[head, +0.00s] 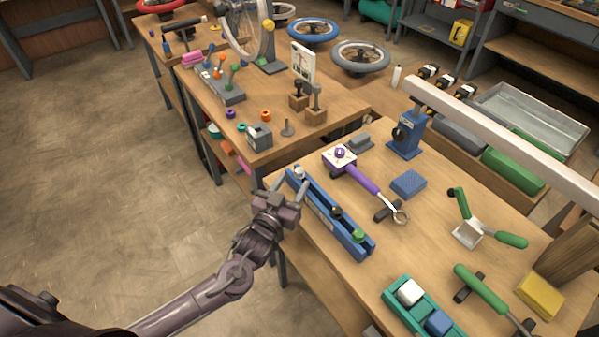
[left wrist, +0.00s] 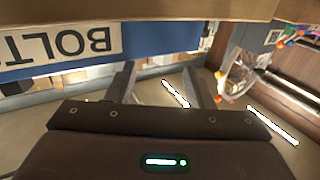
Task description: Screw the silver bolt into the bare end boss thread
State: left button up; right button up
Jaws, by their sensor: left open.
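A blue bolt rack (head: 322,214) lies along the near edge of the bench. A silver-white bolt head (head: 299,173) stands at its far left end, with a black one (head: 337,212) and a green one (head: 358,236) further along. My left gripper (head: 287,190) is open and empty, just in front of the rack's left end, near the silver bolt. My right gripper is not in view.
In the left wrist view the rack's upside-down BOLTS label (left wrist: 60,45) fills the upper left. A blue block (head: 408,184), a blue vise-like stand (head: 406,135) and green-handled tools (head: 480,290) share the bench. A teal tray (head: 399,290) sits near the front.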

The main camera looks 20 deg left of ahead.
aim_at(297, 175)
pick_arm(q)
jog(key=shift+w+d+f, duration=0.15)
jog(key=shift+w, duration=1.75)
grip_shut()
